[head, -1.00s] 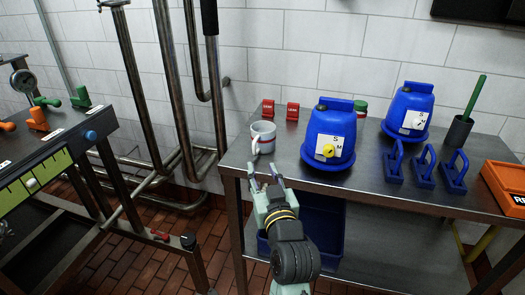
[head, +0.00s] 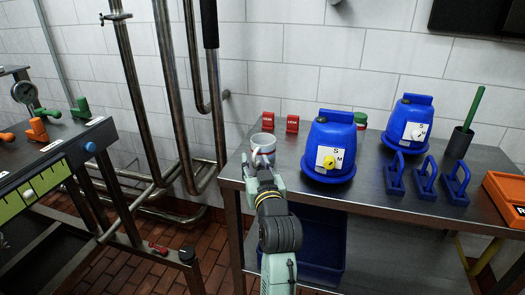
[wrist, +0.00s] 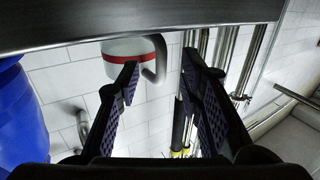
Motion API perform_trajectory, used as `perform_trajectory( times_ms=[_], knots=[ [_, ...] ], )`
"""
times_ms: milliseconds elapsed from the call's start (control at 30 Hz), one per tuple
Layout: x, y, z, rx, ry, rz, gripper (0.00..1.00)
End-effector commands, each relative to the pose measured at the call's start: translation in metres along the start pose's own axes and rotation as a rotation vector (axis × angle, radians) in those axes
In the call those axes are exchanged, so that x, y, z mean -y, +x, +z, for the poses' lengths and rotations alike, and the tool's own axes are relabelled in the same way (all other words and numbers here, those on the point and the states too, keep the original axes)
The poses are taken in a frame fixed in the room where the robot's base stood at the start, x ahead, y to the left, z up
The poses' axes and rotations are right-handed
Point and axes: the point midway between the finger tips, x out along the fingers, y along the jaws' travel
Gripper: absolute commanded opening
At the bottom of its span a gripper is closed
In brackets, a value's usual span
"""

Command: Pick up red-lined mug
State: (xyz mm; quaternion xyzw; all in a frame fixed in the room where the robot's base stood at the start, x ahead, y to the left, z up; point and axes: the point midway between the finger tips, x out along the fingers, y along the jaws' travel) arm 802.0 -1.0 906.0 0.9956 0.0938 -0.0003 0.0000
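The red-lined mug (head: 263,142) stands upright at the left end of the steel table. It is white, with a red band that shows in the wrist view (wrist: 122,57). My gripper (head: 263,168) is right in front of the mug and hides its lower part in the head view. In the wrist view my gripper (wrist: 160,64) is open, its two fingers apart. The mug's handle shows in the gap between the fingertips; I cannot tell whether they touch it.
A blue container (head: 330,146) stands just right of the mug, with a second one (head: 407,123) behind. Two red signs (head: 292,124) stand behind the mug. Blue handled pieces (head: 426,175) and an orange box (head: 506,194) are further right. Vertical pipes (head: 172,90) rise left of the table.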

Motion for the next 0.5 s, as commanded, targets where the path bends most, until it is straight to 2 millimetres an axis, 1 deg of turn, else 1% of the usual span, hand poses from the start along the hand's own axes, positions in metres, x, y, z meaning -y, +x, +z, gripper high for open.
perform_trajectory(
  times_ms=[167,500],
  knots=[
    [0.0003,0.0002,0.0003,-0.001,0.000,0.000,0.34],
    [0.0003,-0.0001,0.0003,-0.001,0.000,-0.001,0.12]
  ],
)
